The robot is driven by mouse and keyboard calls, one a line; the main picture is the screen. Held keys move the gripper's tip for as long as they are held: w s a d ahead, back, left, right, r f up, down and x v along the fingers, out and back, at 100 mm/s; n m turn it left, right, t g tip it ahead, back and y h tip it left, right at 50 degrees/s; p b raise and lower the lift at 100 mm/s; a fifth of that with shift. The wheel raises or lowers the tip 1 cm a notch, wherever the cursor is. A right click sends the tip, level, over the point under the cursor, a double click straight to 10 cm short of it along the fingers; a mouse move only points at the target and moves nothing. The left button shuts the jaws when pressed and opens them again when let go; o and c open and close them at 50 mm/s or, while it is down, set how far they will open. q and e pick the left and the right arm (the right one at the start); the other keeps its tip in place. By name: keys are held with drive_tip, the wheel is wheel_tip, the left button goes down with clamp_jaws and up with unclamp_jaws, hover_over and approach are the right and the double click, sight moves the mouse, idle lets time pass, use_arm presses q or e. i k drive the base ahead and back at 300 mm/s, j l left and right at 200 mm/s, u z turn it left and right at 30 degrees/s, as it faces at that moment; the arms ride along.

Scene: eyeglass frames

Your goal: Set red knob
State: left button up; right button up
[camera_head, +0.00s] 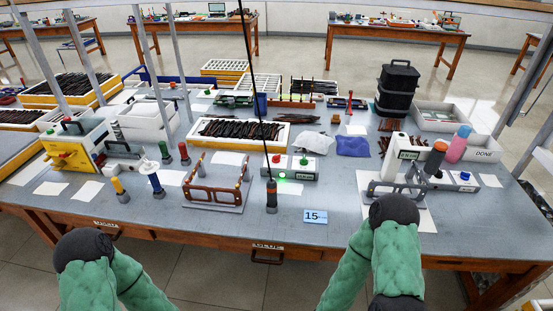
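Several red-topped things show, and I cannot tell which is the red knob. A small post with a red top (184,152) stands upright at the left, beside a green-topped post (165,152). A grey control box (292,172) in the middle bears a red button (276,159) and a green button, with a green glow at its front. My two green-sleeved arms rise from the bottom edge, bent at dark joints. Both grippers are out of view.
The grey workbench (245,228) also holds a brown frame on a stand (215,193), a yellow-topped post (121,190), a blue-white post (152,178) and a dark upright tool (271,195). A white machine (398,155) stands at right. The front edge is mostly bare.

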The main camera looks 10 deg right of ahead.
sight(275, 158)
drive_tip(key=i+l+u, duration=0.2)
drive_tip(key=u, duration=0.15)
drive_tip(key=i+l+u, duration=0.2)
drive_tip(key=l+u, duration=0.2)
